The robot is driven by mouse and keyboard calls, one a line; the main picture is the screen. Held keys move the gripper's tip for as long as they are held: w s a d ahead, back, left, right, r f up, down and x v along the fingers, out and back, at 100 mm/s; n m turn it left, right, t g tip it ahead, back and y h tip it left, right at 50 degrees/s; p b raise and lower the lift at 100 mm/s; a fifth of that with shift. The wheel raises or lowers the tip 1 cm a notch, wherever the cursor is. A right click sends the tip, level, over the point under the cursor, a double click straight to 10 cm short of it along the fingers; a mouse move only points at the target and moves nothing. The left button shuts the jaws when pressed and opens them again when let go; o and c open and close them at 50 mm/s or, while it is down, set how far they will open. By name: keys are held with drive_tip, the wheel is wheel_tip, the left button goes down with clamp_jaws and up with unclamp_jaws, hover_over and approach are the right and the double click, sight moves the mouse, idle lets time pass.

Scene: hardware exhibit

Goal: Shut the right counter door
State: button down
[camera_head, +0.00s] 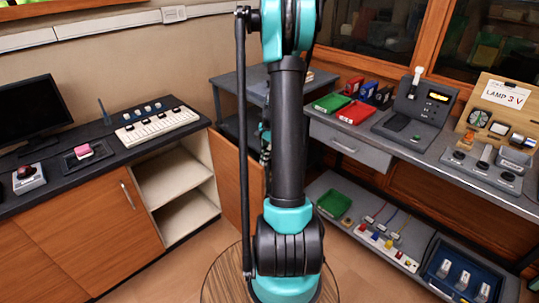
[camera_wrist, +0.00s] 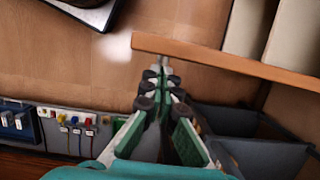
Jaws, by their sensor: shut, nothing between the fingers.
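The right counter door (camera_head: 237,172) is orange wood and stands swung open beside the pale shelved compartment (camera_head: 178,185) of the left-hand counter. In the wrist view its edge (camera_wrist: 235,64) runs across the upper right, with pale shelves (camera_wrist: 295,35) beyond it. My gripper (camera_wrist: 163,66) is shut and empty. Its tips lie close to the door's edge near the free end, on the side away from the shelves; I cannot tell whether they touch. In the head view my arm hides most of the gripper and part of the door.
A shut door with a metal handle (camera_head: 128,195) is left of the compartment. A grey bench (camera_head: 345,140) with a lower shelf (camera_head: 345,222) of parts stands at right. In the wrist view a dark grey box-like structure (camera_wrist: 265,150) lies right of the gripper. Wooden floor is open between.

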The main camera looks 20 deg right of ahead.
drive_tip(key=shift+s+a, duration=0.15)
drive_tip(key=shift+a, duration=0.25)
